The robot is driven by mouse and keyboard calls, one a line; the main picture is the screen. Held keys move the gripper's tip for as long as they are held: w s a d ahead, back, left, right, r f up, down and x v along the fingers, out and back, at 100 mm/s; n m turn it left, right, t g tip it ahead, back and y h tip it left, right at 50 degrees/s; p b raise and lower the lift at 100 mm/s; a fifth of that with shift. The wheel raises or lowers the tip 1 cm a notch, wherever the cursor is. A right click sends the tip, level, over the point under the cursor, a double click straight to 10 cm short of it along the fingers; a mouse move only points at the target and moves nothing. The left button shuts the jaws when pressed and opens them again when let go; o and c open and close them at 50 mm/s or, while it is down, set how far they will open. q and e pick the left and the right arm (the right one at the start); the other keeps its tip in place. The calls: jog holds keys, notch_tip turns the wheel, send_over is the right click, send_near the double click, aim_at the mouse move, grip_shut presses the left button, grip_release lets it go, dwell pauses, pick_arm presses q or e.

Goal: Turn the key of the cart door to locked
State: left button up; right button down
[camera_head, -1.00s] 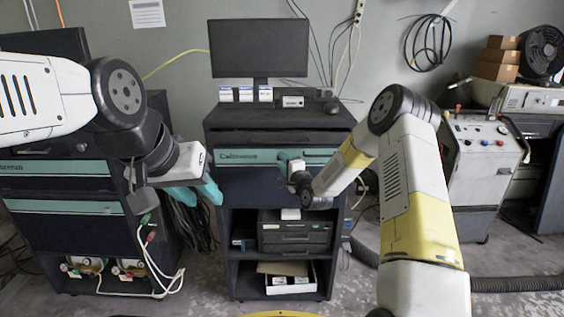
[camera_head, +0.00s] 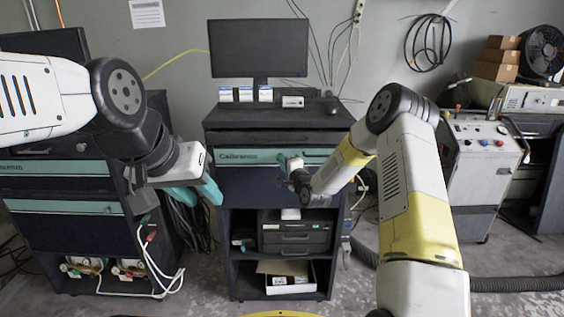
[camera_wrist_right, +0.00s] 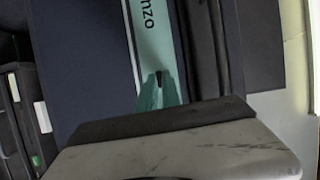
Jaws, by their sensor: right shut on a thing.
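The dark cart (camera_head: 265,189) stands in the middle of the head view, with a teal strip (camera_head: 245,156) across its front. In the right wrist view the teal strip (camera_wrist_right: 152,32) runs up the picture with lettering on it. My right gripper (camera_head: 283,160) is at the strip, right of the lettering. In the wrist view its teal fingertips (camera_wrist_right: 159,88) are shut on the small dark key (camera_wrist_right: 158,78), mostly hidden between them. I cannot tell the key's angle. My left gripper (camera_head: 197,192) is open and empty in front of the gap left of the cart.
A monitor (camera_head: 259,48), small boxes and a mouse stand on the cart. A printer (camera_head: 295,236) and an open carton (camera_head: 304,266) sit on its lower shelves. Another dark cabinet (camera_head: 62,238) with cables is at left. A grey machine (camera_head: 482,170) stands at right.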

jog(key=shift+a+r+n+g+h, duration=0.15)
jog(key=shift+n+g+h, duration=0.35)
jog(key=shift+n+h, duration=1.15)
jog(key=shift+a+r+n+g+h, duration=0.2)
jog(key=shift+n+g+h, duration=0.35)
jog(key=shift+n, duration=2.15)
jog(key=shift+a+r+n+g+h, duration=0.15)
jog(key=shift+n+g+h, duration=0.3)
jog(key=shift+n+h, duration=1.2)
jog(key=shift+n+y, duration=0.55)
jog(key=shift+n, duration=0.05)
jog(key=shift+f, duration=0.1)
jog(key=c, duration=1.5)
grip_release()
jog(key=shift+c, duration=0.2)
